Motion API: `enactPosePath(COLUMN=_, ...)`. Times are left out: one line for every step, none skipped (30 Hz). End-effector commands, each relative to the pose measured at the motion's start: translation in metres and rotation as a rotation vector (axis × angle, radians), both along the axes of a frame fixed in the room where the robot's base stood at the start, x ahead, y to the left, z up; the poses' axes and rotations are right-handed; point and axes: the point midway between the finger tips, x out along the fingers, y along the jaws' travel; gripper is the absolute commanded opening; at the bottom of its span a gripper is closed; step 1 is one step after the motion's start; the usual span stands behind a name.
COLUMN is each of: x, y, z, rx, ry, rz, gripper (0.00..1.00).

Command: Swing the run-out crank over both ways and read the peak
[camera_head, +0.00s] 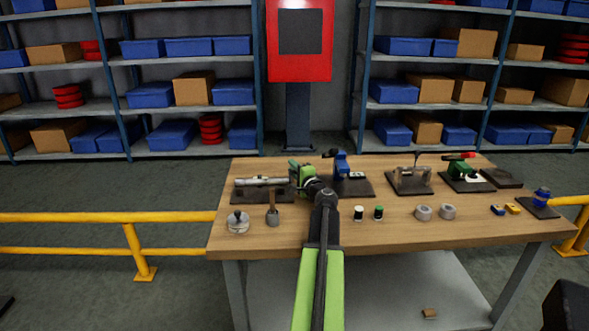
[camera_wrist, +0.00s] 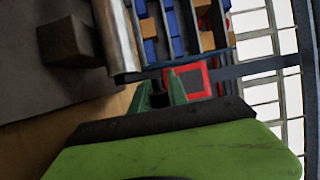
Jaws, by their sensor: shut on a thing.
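A silver shaft (camera_head: 262,181) lies across a dark fixture base (camera_head: 250,196) at the left of the bench. The wrist view shows the shaft's end (camera_wrist: 123,45) close up, with a dark block (camera_wrist: 70,41) beside it. My gripper (camera_head: 296,169) is at the shaft's right end. In the wrist view its green fingers (camera_wrist: 161,93) are shut on a small dark piece by the shaft's end, which looks like the crank's handle. The fingers and arm hide most of the crank. I cannot make out a peak reading in either view.
A blue device (camera_head: 341,164) on a dark plate is close right of my gripper. More fixtures fill the right. Yellow rails (camera_head: 107,217) flank the bench (camera_head: 400,231).

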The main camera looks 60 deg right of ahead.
Motion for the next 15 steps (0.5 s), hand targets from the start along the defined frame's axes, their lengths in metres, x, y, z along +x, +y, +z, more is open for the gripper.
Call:
enactPosePath(x=-0.0016, y=-0.0017, z=0.0000, rx=0.000, ry=0.000, rz=-0.004, gripper=0.00)
enactPosePath(x=-0.0018, y=-0.0018, z=0.0000, rx=0.000, ry=0.000, rz=-0.005, gripper=0.00)
enactPosePath(x=-0.0021, y=-0.0020, z=0.0000, rx=0.000, ry=0.000, rz=-0.005, gripper=0.00)
enactPosePath(x=-0.0022, y=-0.0022, z=0.0000, rx=0.000, ry=0.000, rz=-0.006, gripper=0.00)
enactPosePath(x=-0.0023, y=-0.0024, z=0.0002, rx=0.001, ry=0.001, rz=-0.006, gripper=0.00)
enactPosePath(x=-0.0023, y=-0.0026, z=0.0008, rx=0.005, ry=0.004, rz=-0.006, gripper=0.00)
enactPosePath(x=-0.0022, y=-0.0028, z=0.0013, rx=0.011, ry=0.010, rz=-0.005, gripper=0.00)
enactPosePath(x=-0.0020, y=-0.0031, z=0.0016, rx=0.021, ry=0.017, rz=-0.005, gripper=0.00)
enactPosePath(x=-0.0018, y=-0.0035, z=0.0018, rx=0.039, ry=0.030, rz=-0.005, gripper=0.00)
enactPosePath(x=-0.0016, y=-0.0039, z=0.0015, rx=0.054, ry=0.043, rz=-0.005, gripper=0.00)
enactPosePath(x=-0.0015, y=-0.0043, z=0.0008, rx=0.074, ry=0.057, rz=-0.005, gripper=0.00)
enactPosePath(x=-0.0013, y=-0.0050, z=-0.0009, rx=0.100, ry=0.077, rz=-0.005, gripper=0.00)
enactPosePath(x=-0.0012, y=-0.0053, z=-0.0024, rx=0.121, ry=0.091, rz=-0.005, gripper=0.00)
enactPosePath(x=-0.0011, y=-0.0055, z=-0.0043, rx=0.141, ry=0.106, rz=-0.005, gripper=0.00)
enactPosePath(x=-0.0010, y=-0.0058, z=-0.0067, rx=0.167, ry=0.124, rz=-0.005, gripper=0.00)
